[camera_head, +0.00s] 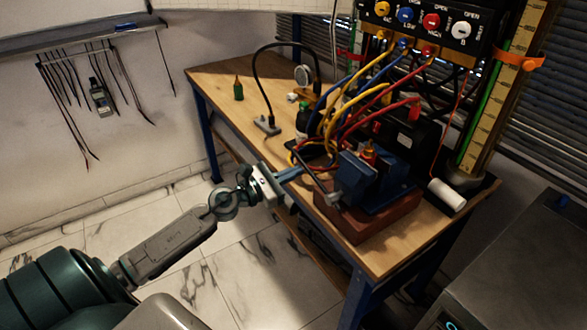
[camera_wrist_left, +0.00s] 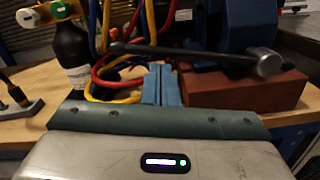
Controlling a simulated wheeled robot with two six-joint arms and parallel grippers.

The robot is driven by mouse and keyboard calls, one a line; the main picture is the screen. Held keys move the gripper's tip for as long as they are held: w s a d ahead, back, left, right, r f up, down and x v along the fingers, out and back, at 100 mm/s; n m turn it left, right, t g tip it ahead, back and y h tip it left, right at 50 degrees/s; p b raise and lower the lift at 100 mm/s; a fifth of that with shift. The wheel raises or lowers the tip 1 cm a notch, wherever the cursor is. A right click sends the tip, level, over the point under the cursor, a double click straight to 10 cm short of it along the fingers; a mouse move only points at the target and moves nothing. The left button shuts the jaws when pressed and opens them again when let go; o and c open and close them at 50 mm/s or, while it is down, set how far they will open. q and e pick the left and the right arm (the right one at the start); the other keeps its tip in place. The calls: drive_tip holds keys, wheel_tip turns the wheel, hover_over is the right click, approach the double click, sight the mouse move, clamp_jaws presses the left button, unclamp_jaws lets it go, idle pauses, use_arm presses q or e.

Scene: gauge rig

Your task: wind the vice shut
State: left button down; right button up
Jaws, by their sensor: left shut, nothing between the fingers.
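The blue vice (camera_head: 395,185) stands on a red-brown block (camera_head: 360,228) near the table's front edge. A small orange-red piece (camera_head: 368,152) shows by its jaws. Its dark handle bar (camera_head: 312,172) slants across the front and ends in a grey knob. In the left wrist view the handle bar (camera_wrist_left: 190,50) runs across the upper part, with the vice (camera_wrist_left: 245,22) behind. My left gripper (camera_head: 294,173) is shut and empty, its blue fingers close to the bar. In the wrist view the fingers (camera_wrist_left: 162,85) are together, below the bar. I cannot tell whether they touch it. My right gripper is not in view.
Yellow, red and blue cables (camera_head: 345,115) hang from a control panel (camera_head: 425,25) behind the vice. A dark bottle (camera_wrist_left: 70,55) stands left of my fingers in the wrist view. A white cylinder (camera_head: 447,195) lies right of the vice.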

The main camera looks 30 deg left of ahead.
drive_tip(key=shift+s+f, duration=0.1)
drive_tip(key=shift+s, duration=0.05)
use_arm(q)
drive_tip(key=shift+r, duration=0.1)
wheel_tip(320, 180, up, 2)
drive_tip(key=shift+d+m+p, duration=0.1)
drive_tip(key=shift+m+p, duration=0.35)
drive_tip(key=shift+m, duration=0.55)
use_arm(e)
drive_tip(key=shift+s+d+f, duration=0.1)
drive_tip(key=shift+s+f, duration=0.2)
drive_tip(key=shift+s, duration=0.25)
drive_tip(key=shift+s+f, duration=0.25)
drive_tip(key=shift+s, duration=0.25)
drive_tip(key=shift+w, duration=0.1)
